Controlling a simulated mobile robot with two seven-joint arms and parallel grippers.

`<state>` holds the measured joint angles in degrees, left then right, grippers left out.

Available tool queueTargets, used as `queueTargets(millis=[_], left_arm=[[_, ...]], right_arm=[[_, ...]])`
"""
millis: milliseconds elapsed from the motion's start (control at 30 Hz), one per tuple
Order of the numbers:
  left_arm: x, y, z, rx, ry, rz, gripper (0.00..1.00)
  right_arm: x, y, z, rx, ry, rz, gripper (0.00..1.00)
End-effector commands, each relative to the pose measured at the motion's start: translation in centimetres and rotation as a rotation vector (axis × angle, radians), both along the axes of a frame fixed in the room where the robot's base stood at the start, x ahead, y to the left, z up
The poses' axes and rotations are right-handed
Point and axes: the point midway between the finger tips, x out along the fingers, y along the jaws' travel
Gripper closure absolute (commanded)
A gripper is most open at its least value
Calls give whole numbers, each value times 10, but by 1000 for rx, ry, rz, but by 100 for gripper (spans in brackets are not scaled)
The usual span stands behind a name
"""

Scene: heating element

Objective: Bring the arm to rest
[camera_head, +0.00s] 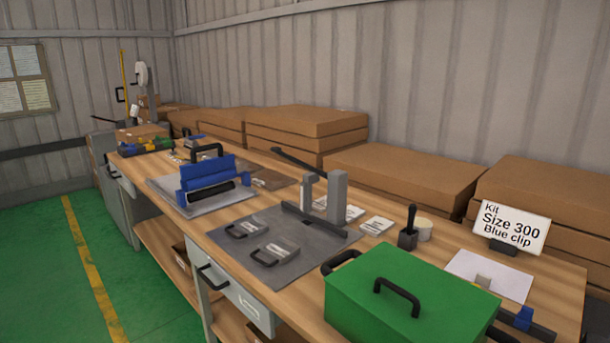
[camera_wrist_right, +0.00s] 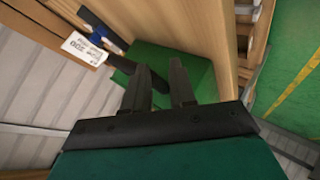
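My right gripper (camera_wrist_right: 160,66) shows in the right wrist view with its two dark fingers apart and nothing between them. The green box (camera_wrist_right: 190,62) lies beyond the fingertips in that view, and I cannot tell the exact gap. In the head view the green box (camera_head: 412,300), with a black handle on its lid, stands at the near right of the wooden workbench (camera_head: 240,205). Neither of my arms shows in the head view, and my left gripper is in no view.
A grey plate (camera_head: 255,262) with handled blocks and an upright post (camera_head: 337,197), and a blue tool (camera_head: 207,178), occupy the bench. Cardboard boxes (camera_head: 405,175) line the wall.

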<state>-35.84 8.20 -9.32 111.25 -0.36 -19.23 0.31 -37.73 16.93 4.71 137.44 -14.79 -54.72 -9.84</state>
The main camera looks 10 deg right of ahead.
Motion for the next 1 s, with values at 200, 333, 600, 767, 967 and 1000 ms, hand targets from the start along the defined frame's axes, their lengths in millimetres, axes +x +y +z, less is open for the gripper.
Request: queueTargets(millis=[200,333,600,767,967,1000], left_arm=[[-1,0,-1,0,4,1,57],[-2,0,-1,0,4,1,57],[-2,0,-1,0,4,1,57],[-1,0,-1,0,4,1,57],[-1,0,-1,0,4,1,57],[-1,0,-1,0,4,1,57]], right_arm=[[-34,56,-31,285,221,-123,75],[-51,84,-39,394,330,-158,75],[-75,128,-48,539,487,-184,75],[-59,131,-62,551,414,-151,75],[-39,136,-82,575,310,-104,75],[-35,137,-86,581,283,-93,75]])
